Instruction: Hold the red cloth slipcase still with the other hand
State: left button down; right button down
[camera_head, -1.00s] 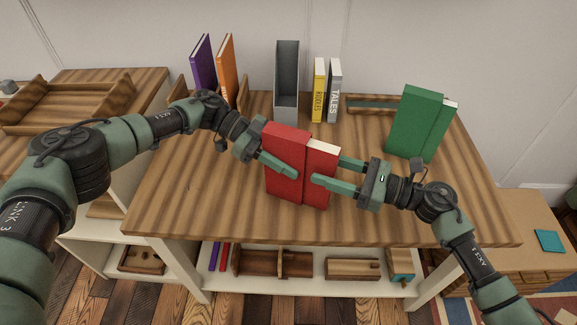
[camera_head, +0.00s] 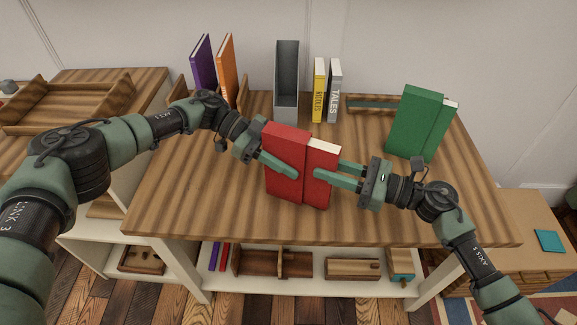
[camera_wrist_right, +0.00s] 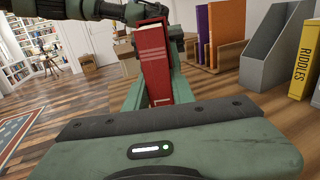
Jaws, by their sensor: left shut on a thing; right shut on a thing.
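The red cloth slipcase (camera_head: 284,145) stands upright near the middle of the wooden table. A red book (camera_head: 322,158) with cream page edges on top sticks out of its right side. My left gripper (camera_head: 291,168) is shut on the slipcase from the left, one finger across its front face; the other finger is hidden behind. My right gripper (camera_head: 327,173) is shut on the protruding book from the right. In the right wrist view a red cover with pale page edges (camera_wrist_right: 153,62) stands between the green fingers; the slipcase is hard to tell apart there.
A green slipcase with a book (camera_head: 415,120) stands at the right. A grey open holder (camera_head: 287,80), yellow book (camera_head: 319,90) and grey book (camera_head: 334,92) stand at the back. Purple (camera_head: 203,62) and orange (camera_head: 226,70) books stand back left. The table front is clear.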

jog(key=shift+a+r, duration=0.1)
jog(key=shift+r, duration=0.05)
jog(key=shift+x, duration=1.2)
jog(key=c, duration=1)
grip_release()
jog(key=shift+a, duration=0.1)
jog(key=shift+o, duration=0.7)
jog(key=shift+s+a, duration=0.15)
jog(key=shift+s, duration=0.05)
jog(key=shift+r, duration=0.1)
jog(key=v, duration=0.7)
jog(key=shift+w+d, duration=0.15)
jog(key=shift+d, duration=0.15)
